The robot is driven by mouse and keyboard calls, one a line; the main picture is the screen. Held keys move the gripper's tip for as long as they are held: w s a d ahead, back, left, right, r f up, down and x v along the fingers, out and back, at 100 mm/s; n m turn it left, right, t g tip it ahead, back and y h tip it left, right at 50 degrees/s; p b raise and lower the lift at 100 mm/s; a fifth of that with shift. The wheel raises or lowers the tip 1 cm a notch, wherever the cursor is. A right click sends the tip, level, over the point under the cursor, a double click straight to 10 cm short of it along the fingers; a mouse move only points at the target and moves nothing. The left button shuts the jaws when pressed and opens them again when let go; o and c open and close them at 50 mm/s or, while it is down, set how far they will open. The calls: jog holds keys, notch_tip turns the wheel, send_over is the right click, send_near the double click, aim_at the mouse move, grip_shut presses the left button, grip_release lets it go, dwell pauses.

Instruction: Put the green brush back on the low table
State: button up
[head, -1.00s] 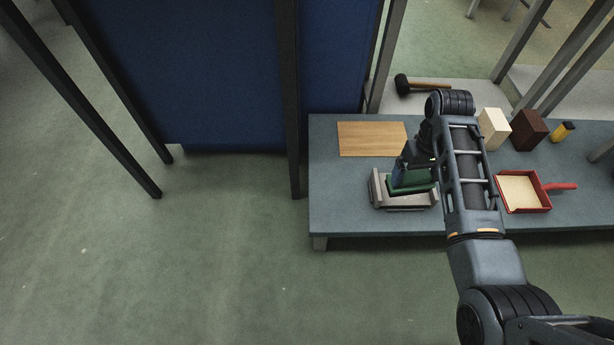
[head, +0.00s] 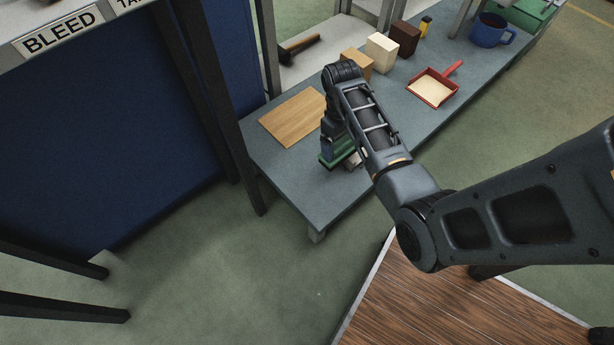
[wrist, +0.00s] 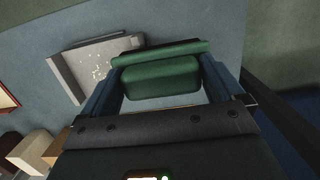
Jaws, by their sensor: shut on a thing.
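My gripper (head: 333,146) is shut on the green brush (wrist: 160,80), which sits between its two dark fingers in the wrist view. In the head view the brush (head: 327,160) shows as a green strip under the gripper, largely hidden by it. It is over the near end of the grey-blue low table (head: 300,180). I cannot tell whether it touches the tabletop. A metal dustpan (wrist: 95,66) with pale crumbs lies beside the brush in the wrist view, and my arm hides most of it in the head view.
A wooden board (head: 293,117) lies left of the gripper. Several blocks, a red dustpan (head: 432,88) and a blue mug (head: 490,30) stand farther along the table. A dark post (head: 225,110) and blue panel stand left of the table. The table's near corner is clear.

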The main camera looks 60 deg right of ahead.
jog(key=shift+w+a+f+b, duration=0.65)
jog(key=shift+a+f, duration=0.6)
jog(key=shift+f, duration=0.25)
jog(key=shift+w+a+f+b, duration=0.55)
jog(key=shift+a+f+b, duration=0.15)
jog(key=shift+a+f, duration=0.65)
jog(key=shift+w+a+f+b, duration=0.65)
jog(key=shift+a+f, duration=0.45)
jog(key=shift+f, duration=0.5)
jog(key=shift+f, duration=0.15)
jog(key=o, duration=1)
jog(key=shift+s, duration=0.1)
jog(key=r+p, duration=0.1)
jog(key=r, duration=0.3)
jog(key=w+r+p, duration=0.1)
jog(key=r+p, duration=0.1)
jog(key=r, duration=0.2)
jog(key=r+p, duration=0.1)
jog(key=r, duration=0.3)
jog(key=shift+w+d+r, duration=0.1)
jog(key=shift+w+d, duration=0.1)
jog(key=shift+w, duration=0.1)
